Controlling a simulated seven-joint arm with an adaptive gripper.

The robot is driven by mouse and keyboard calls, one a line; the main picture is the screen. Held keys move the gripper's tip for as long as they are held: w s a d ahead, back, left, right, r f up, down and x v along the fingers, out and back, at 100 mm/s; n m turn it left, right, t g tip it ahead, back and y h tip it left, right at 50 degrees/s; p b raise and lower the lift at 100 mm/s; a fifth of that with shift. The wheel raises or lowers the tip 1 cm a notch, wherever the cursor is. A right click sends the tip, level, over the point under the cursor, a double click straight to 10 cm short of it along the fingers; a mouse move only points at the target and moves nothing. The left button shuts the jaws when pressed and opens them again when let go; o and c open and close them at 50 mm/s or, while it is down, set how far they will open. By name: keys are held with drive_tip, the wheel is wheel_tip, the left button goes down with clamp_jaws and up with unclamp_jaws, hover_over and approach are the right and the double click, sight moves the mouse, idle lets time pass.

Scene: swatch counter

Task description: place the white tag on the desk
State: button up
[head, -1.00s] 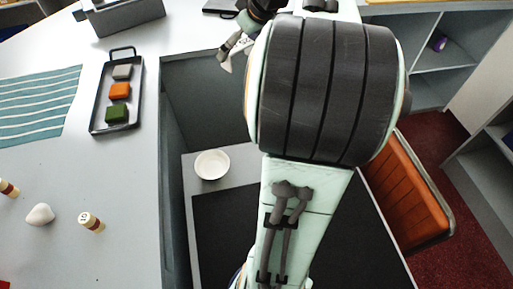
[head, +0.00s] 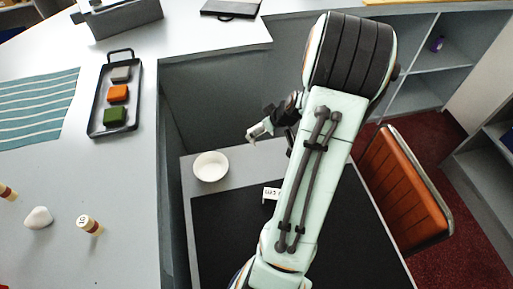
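A small white tag (head: 271,193) with dark marks on it lies on the black top (head: 225,235) of a low grey-edged platform, beside my arm. My arm hides part of the area around it. My gripper (head: 258,132) is above and to the left of the tag in the head view, over the gap near the white bowl, apart from the tag. Its fingers are small and partly overlapped, so whether they are open is unclear. The pale grey desk (head: 120,180) runs along the left and back.
A white bowl (head: 211,166) stands on the platform. On the desk are a black tray (head: 96,125) with coloured blocks, a striped cloth (head: 38,105), a white stone (head: 39,217), and a labelled peg (head: 89,225). An orange chair (head: 407,190) stands right. The desk's middle is clear.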

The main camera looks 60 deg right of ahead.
approach(255, 156)
drive_tip(key=x, duration=0.5)
drive_tip(key=shift+d, duration=0.1)
drive_tip(key=shift+f, duration=0.1)
drive_tip(key=o, duration=0.8)
